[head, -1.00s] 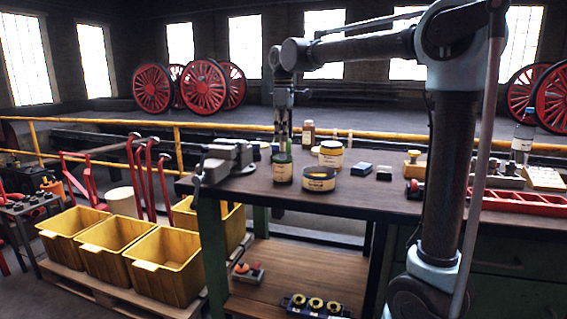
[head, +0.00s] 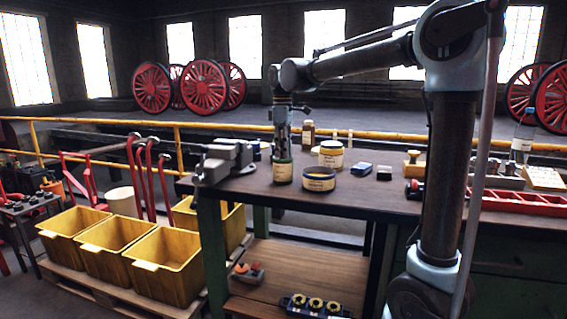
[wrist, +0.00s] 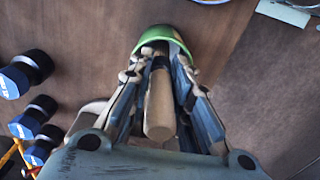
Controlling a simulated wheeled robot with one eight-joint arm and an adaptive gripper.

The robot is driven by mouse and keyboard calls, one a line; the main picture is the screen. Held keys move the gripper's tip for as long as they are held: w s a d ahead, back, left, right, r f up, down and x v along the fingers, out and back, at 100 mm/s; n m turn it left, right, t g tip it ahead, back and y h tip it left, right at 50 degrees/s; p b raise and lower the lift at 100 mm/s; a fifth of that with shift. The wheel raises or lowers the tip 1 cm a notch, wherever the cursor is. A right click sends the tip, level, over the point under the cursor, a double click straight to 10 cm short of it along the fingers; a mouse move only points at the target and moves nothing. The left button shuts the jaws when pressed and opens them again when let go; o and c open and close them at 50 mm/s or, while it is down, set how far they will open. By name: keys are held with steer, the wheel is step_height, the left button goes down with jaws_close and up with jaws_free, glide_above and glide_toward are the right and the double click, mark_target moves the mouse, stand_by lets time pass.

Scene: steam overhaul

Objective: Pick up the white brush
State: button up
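A green-banded jar (head: 283,171) stands on the workbench at the middle of the head view. Its green rim (wrist: 163,33) shows at the top of the wrist view. A pale wooden handle (wrist: 160,105) sticks up from it toward the camera, with another slim pale handle just beside it. Which handle belongs to the white brush, and its bristles, I cannot tell. My gripper (wrist: 160,68) points down over the jar. Its fingers stand apart on either side of the handles, with the tips near the rim. In the head view my gripper (head: 282,147) covers the handles.
Blue and dark blocks (head: 361,169) lie farther right. The bench front is clear.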

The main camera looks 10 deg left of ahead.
jaws_close()
steer(key=shift+r, duration=0.1)
step_height(320, 180, up, 10)
steer(key=shift+f, duration=0.1)
stand_by(1.9)
